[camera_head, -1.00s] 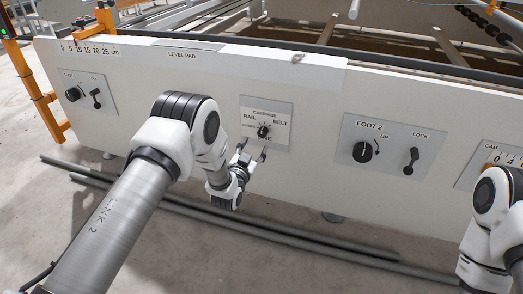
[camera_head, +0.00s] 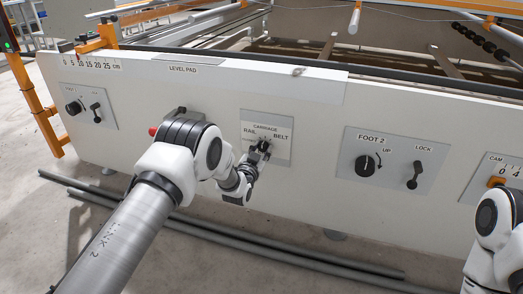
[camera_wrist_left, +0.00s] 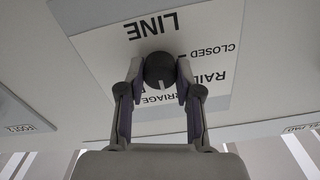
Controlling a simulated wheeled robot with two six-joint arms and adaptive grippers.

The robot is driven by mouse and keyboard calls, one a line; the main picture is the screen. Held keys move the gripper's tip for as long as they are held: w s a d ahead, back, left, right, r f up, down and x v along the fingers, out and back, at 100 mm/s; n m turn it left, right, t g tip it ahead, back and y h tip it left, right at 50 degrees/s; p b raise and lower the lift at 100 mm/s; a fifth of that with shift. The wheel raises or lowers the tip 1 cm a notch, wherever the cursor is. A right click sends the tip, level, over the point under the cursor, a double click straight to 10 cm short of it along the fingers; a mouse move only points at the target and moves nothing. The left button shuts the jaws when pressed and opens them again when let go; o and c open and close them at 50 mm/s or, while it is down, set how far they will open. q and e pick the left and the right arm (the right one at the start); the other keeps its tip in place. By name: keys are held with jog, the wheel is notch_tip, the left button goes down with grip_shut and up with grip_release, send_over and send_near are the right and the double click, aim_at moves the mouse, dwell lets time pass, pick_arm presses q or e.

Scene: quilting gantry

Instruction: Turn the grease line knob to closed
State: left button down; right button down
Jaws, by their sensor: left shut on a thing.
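The dark round knob (camera_head: 264,145) sits on a light plate (camera_head: 283,121) in the white front panel. The plate reads CARRIAGE, RAIL and BELT in the head view. In the left wrist view the knob (camera_wrist_left: 160,69) shows upside down among the words LINE, RAIL and CLOSED. Its pale pointer mark points away from LINE, toward the CARRIAGE lettering. CLOSED is to the right of the knob there. My left gripper (camera_head: 258,153) is shut on the knob, one finger on each side; it also shows in the left wrist view (camera_wrist_left: 159,88). My right gripper is out of view.
To the right is the FOOT 2 plate (camera_head: 376,147) with a dark knob (camera_head: 365,165) and a LOCK lever (camera_head: 415,175). Another knob-and-lever plate (camera_head: 89,104) is at the far left. Grey pipes (camera_head: 300,258) lie on the floor below the panel.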

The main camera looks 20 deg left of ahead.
pick_arm(q)
jog(key=shift+n, duration=0.4)
jog(key=n+p, duration=0.1)
jog(key=n, duration=0.2)
jog(key=n+p, duration=0.1)
jog(key=n, duration=0.4)
jog(key=n+p, duration=0.1)
jog(key=n, duration=0.3)
jog(key=shift+n, duration=0.3)
jog(key=n, duration=0.4)
jog(key=shift+f+n+p, duration=0.1)
jog(key=shift+n+p, duration=0.2)
jog(key=shift+p, duration=0.1)
jog(key=c, duration=0.8)
grip_release()
